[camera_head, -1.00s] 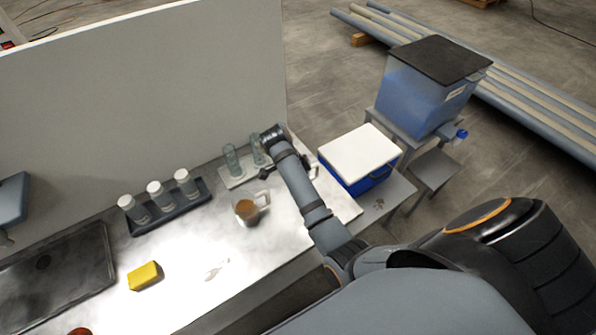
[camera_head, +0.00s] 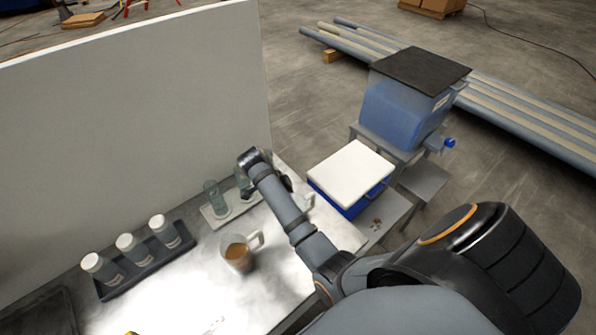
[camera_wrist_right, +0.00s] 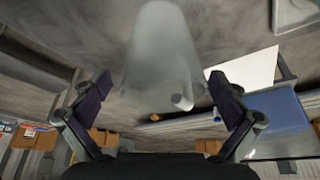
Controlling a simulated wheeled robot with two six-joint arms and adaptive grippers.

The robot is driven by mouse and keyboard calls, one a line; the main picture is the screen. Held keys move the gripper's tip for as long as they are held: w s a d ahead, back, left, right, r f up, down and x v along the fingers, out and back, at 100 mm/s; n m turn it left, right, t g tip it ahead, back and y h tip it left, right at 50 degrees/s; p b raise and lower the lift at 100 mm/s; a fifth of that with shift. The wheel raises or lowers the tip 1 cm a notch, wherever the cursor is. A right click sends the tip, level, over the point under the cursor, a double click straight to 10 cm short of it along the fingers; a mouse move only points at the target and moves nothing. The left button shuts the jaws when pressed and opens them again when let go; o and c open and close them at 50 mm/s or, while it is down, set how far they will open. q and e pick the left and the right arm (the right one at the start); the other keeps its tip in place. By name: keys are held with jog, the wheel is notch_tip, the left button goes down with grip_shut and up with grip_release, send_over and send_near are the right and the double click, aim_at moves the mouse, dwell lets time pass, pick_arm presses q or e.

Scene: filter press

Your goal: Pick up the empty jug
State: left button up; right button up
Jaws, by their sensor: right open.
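A clear, pale jug (camera_wrist_right: 160,50) fills the upper middle of the right wrist view, between the two fingers of my right gripper (camera_wrist_right: 162,88). The fingers are spread, with a visible gap on each side of it. In the head view my right arm covers most of that spot; only a pale handle-like piece (camera_head: 308,201) shows just right of the forearm. Another jug (camera_head: 239,256), holding brown liquid, stands on the bench left of my forearm, its handle to the right. My left gripper is out of view.
Glass cylinders stand on a pale tray (camera_head: 218,220) close left of my right wrist. A dark rack (camera_head: 147,267) holds several white-capped bottles. A blue cooler with a white lid (camera_head: 351,172) stands right of my forearm. A tall panel (camera_head: 130,120) backs the bench.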

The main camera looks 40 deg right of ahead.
jog(key=shift+x, duration=0.9)
jog(key=shift+s+d+f+p, duration=0.25)
jog(key=shift+s+d+p, duration=0.05)
jog(key=shift+p, duration=0.1)
jog(key=shift+x, duration=1.1)
jog(key=shift+w+a, duration=0.1)
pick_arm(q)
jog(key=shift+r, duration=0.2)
pick_arm(e)
jog(key=shift+a, duration=0.1)
jog(key=c, duration=1.2)
